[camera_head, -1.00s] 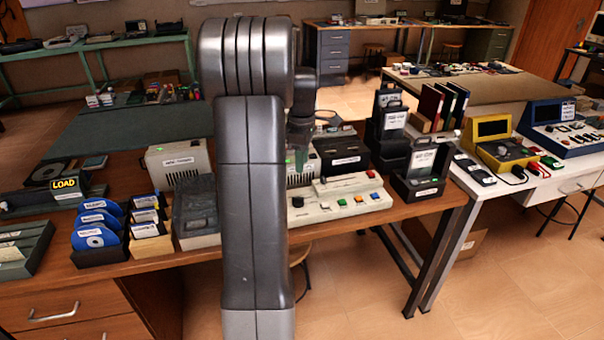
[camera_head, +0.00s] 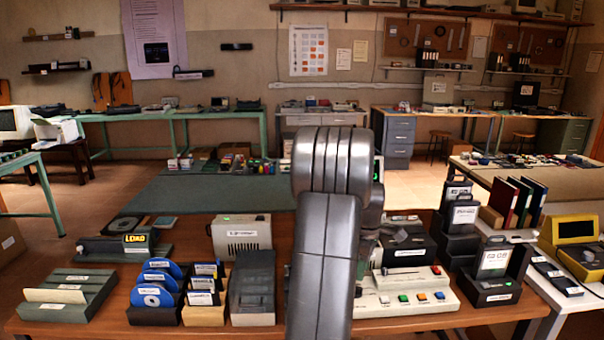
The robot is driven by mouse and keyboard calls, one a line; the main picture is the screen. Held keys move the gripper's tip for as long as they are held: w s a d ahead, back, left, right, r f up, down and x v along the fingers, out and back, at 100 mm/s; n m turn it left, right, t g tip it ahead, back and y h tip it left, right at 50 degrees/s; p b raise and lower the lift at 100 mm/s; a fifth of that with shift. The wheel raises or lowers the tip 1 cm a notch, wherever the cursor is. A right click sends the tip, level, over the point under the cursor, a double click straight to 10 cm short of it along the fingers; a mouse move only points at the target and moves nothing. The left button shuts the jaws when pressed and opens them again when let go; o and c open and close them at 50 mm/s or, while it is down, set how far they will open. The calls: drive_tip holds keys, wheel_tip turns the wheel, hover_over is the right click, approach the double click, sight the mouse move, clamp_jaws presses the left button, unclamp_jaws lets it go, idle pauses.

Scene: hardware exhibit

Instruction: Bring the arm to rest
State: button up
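My arm (camera_head: 327,235) rises from the bottom edge in the middle of the head view. Its thick grey link is upright with a slight lean, and its rounded ribbed joint (camera_head: 333,160) is at the top. Part of my wrist (camera_head: 371,208) shows just right of that joint, above the workbench. My gripper's fingers are hidden behind the arm, so I cannot see whether they hold anything.
The wooden workbench (camera_head: 190,332) bears a keyed panel (camera_head: 405,300), black holders (camera_head: 494,265), disc racks (camera_head: 160,290), a LOAD unit (camera_head: 137,240) and a beige box (camera_head: 241,238). The arm stands in front of the bench's middle. Open floor (camera_head: 420,180) shows behind.

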wheel_tip(320, 180, down, 7)
drive_tip(key=shift+r, duration=0.2)
drive_tip(key=shift+r, duration=0.1)
